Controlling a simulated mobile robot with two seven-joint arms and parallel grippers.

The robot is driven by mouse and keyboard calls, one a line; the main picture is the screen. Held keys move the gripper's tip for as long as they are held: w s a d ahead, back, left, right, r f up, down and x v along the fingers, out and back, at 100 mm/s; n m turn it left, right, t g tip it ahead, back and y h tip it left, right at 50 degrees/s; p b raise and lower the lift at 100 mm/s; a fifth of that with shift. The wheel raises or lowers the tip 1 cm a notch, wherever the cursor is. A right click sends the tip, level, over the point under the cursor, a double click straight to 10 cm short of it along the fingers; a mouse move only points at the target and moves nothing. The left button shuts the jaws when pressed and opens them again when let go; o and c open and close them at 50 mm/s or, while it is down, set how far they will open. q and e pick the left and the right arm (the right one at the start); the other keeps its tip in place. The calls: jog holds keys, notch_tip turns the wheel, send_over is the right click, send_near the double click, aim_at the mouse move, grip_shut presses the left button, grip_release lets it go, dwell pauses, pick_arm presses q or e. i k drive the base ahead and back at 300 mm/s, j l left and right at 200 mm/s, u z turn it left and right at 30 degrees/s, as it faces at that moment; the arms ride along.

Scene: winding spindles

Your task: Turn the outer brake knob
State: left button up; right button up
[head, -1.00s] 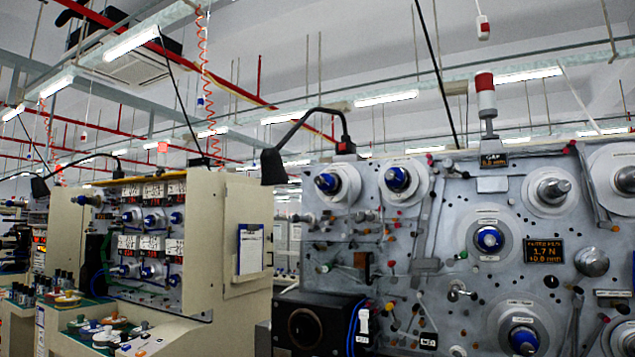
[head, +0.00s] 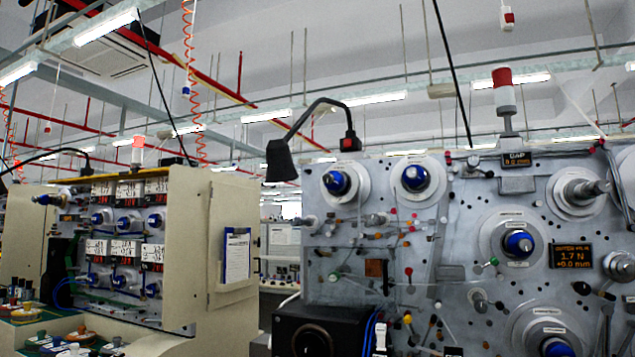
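The winding panel (head: 455,230) fills the right half of the head view. A small display (head: 573,256) on it shows 1.7 N and +0.0 mm; its top line seems to begin with "OUTER". A round metallic knob (head: 620,266) sits just right of this display, partly cut by the picture edge. I cannot tell from its markings whether it is the outer brake knob. A blue-centred spindle (head: 518,243) is left of the display, and another (head: 555,345) is cut off at the bottom edge. Neither of my grippers is in view.
A black lamp (head: 281,160) on a bent arm stands over the panel's left end. A dark box (head: 318,330) sits at the panel's lower left. A beige cabinet (head: 190,240) with a clipboard (head: 237,255) stands left, past a gap. A red-white signal light (head: 503,90) tops the panel.

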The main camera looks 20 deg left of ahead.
aim_at(328, 179)
jog(key=i+j, duration=0.1)
jog(key=j, duration=0.5)
jog(key=i+j+z, duration=0.1)
jog(key=j, duration=0.5)
jog(key=i+j, duration=0.15)
jog(key=j, duration=0.5)
